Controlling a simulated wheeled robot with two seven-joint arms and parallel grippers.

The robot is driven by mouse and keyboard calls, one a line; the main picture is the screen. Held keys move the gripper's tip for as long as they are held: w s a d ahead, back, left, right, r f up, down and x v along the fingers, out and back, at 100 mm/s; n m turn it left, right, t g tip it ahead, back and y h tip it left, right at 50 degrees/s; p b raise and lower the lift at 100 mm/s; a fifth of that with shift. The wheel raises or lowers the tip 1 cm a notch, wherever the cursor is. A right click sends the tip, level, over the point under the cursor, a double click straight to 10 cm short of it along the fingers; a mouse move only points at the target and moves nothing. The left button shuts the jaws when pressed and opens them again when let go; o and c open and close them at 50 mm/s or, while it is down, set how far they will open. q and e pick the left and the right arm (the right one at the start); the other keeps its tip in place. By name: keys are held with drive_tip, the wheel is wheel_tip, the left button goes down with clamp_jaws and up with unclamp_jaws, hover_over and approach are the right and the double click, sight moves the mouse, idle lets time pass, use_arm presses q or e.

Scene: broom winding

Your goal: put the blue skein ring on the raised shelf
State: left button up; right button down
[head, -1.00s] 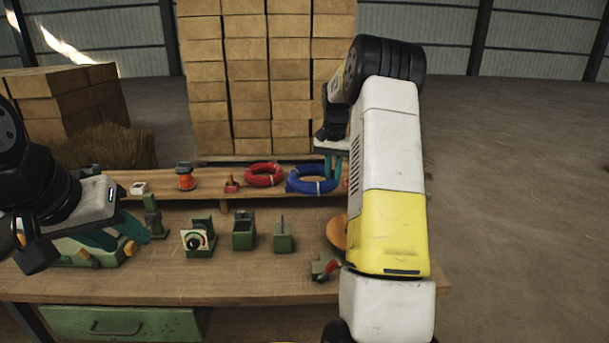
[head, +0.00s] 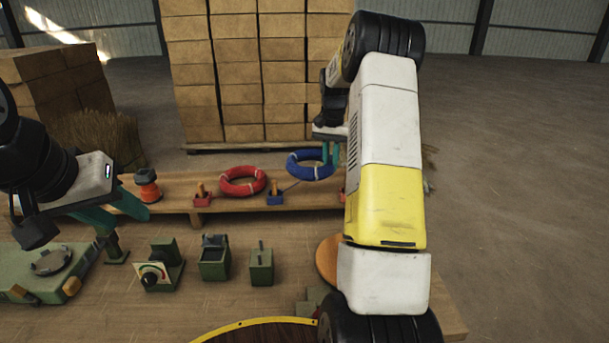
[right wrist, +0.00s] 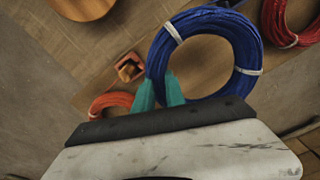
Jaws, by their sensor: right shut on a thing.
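The blue skein ring (head: 293,168) hangs at the right part of the raised wooden shelf (head: 173,192), seemingly a little above it; the exact gap is unclear. It has white ties and fills the middle of the right wrist view (right wrist: 245,50). My right gripper (head: 331,152) is shut on the ring's tube, its teal fingers either side of it in the right wrist view (right wrist: 160,92). My left gripper (head: 131,226) is open and empty over the left of the bench, in front of the shelf.
A red ring (head: 243,187) lies on the shelf, left of the blue one. A red block with a peg (head: 202,198), a blue block with a peg (head: 275,198) and an orange spool (head: 147,186) stand there too. Green fixtures (head: 214,262) stand on the bench. Stacked boxes (head: 245,80) rise behind.

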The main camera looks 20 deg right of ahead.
wheel_tip(320, 180, down, 7)
drive_tip(key=shift+f, duration=0.2)
drive_tip(key=shift+f, duration=0.1)
drive_tip(key=c, duration=1.7)
unclamp_jaws()
